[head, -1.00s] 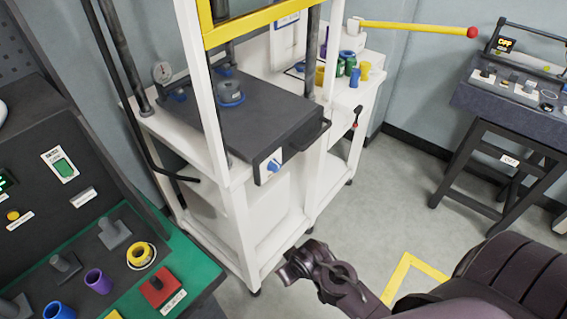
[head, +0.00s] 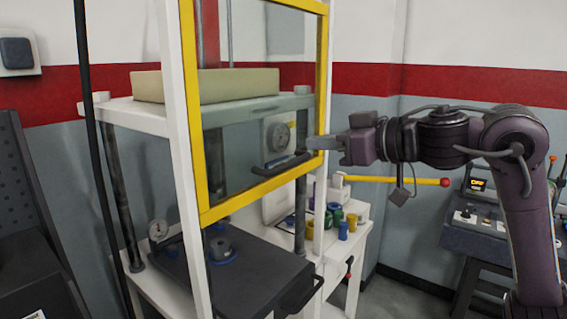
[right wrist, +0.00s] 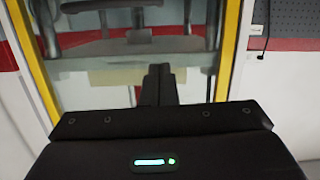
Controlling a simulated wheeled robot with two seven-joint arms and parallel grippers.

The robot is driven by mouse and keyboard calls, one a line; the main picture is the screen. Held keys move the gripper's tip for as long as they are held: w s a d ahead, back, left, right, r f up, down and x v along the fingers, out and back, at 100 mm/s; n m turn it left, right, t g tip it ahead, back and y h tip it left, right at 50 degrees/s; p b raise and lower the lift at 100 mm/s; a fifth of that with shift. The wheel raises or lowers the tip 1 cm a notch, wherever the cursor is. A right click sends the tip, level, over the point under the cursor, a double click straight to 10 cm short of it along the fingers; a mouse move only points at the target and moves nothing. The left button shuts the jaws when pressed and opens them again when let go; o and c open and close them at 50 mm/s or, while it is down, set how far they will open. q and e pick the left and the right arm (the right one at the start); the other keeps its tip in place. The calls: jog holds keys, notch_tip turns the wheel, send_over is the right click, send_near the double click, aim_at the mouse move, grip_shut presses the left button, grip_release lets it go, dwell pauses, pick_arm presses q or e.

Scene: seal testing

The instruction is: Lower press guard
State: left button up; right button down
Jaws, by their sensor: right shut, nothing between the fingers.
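The press guard is a clear panel in a yellow frame (head: 262,188), raised on the white press (head: 187,160). A dark handle (head: 283,165) sits near its lower edge. The opening below it is uncovered. My right gripper (head: 314,143) is shut and empty beside the guard's right edge, a little above and right of the handle; I cannot tell whether it touches. In the right wrist view, the shut fingers (right wrist: 160,78) point at the clear panel between yellow frame bars (right wrist: 32,60). My left gripper is not in view.
A dark drawer-like platen (head: 245,262) with a blue-ringed part lies under the guard. A yellow lever with a red knob (head: 445,182) sticks out below my right arm. Coloured cylinders (head: 340,220) stand on the white side bench. A dark bench (head: 485,225) stands at right.

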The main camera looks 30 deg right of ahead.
jog(key=w+a+f+p, duration=0.3)
jog(key=w+f, duration=0.3)
jog(key=w, duration=0.3)
jog(key=shift+w+a+p, duration=0.2)
jog(key=shift+a+p, duration=0.1)
jog(key=shift+p, duration=0.6)
jog(key=shift+f, duration=0.1)
notch_tip(320, 180, down, 30)
jog(key=b, duration=1.9)
jog(key=shift+a, duration=0.1)
